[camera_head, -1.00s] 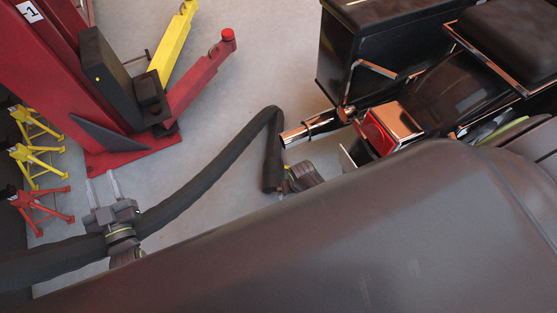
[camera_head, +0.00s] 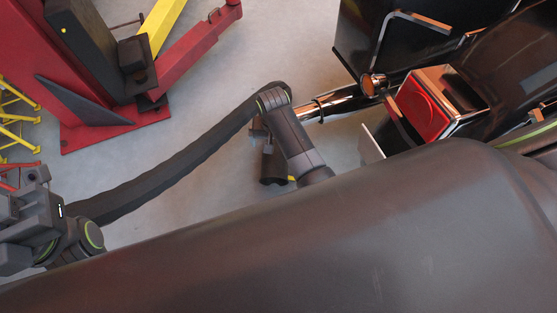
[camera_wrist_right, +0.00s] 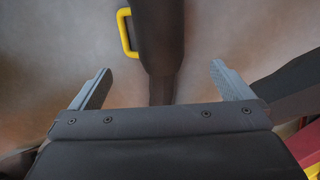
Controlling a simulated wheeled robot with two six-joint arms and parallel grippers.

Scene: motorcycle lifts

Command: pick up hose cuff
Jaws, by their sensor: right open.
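The hose cuff (camera_head: 270,166) is the dark end of a thick black hose (camera_head: 175,165), hanging near a chrome exhaust pipe, with a yellow handle (camera_head: 292,179) at its side. In the right wrist view the dark cuff (camera_wrist_right: 158,35) and its yellow handle (camera_wrist_right: 127,33) lie ahead of my right gripper (camera_wrist_right: 160,72). That gripper is open, with one finger on each side of the cuff's line, not closed on it. In the head view my right wrist partly covers the hose's bend and cuff. My left gripper (camera_head: 30,205) is at the left edge, its fingers not clear.
The chrome exhaust pipe (camera_head: 335,103) and a red tail light (camera_head: 425,105) of a motorcycle are close right of my right wrist. A red lift post with a red arm (camera_head: 198,55) and a yellow arm (camera_head: 160,25) stands upper left. Grey floor (camera_head: 210,190) is clear between.

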